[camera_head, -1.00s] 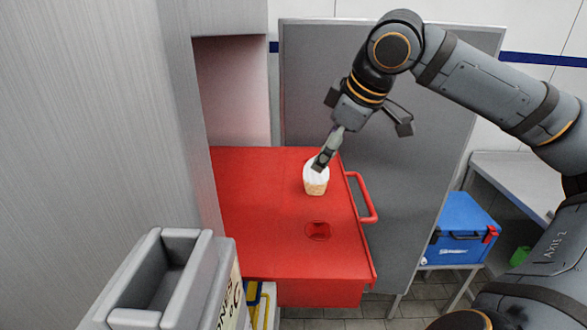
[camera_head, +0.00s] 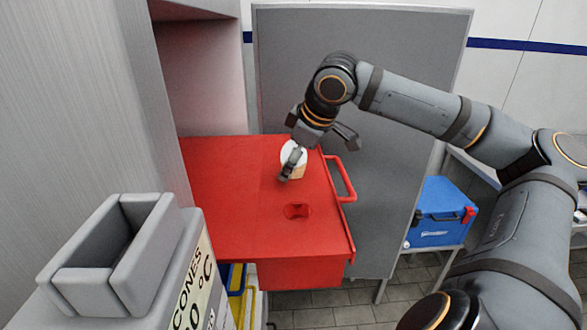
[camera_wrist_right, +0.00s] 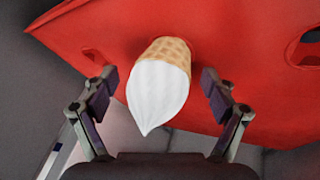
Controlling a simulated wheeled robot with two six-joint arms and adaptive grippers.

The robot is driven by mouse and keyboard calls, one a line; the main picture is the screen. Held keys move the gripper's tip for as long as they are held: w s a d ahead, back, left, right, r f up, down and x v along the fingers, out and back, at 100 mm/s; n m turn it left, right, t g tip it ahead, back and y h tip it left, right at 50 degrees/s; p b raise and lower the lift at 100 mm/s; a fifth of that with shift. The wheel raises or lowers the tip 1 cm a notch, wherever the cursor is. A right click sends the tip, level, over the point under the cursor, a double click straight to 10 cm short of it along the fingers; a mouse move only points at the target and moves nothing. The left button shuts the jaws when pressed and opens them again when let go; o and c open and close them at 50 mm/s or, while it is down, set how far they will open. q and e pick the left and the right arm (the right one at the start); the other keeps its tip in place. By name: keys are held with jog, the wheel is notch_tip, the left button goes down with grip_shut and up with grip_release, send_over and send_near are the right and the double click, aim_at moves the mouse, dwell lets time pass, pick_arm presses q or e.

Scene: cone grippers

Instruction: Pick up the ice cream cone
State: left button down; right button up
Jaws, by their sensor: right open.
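The ice cream cone (camera_head: 297,170), a tan waffle cone with white ice cream on top, stands in the red drawer top (camera_head: 235,215), near its handle side. In the right wrist view the cone (camera_wrist_right: 160,85) lies between the two open fingers of my right gripper (camera_wrist_right: 164,92), with a gap on each side. In the head view my right gripper (camera_head: 291,165) is at the cone and partly covers it. The lower part of the cone is hidden. My left gripper is not in view.
An empty round hole (camera_head: 297,211) is in the red top, nearer than the cone. A red handle (camera_head: 343,178) sticks up on its right side. A grey open holder (camera_head: 112,258) stands at the lower left, and a blue box (camera_head: 440,213) is at the right.

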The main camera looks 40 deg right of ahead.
jog(key=shift+s+a+r, duration=0.1)
jog(key=shift+c, duration=0.8)
jog(key=c, duration=0.8)
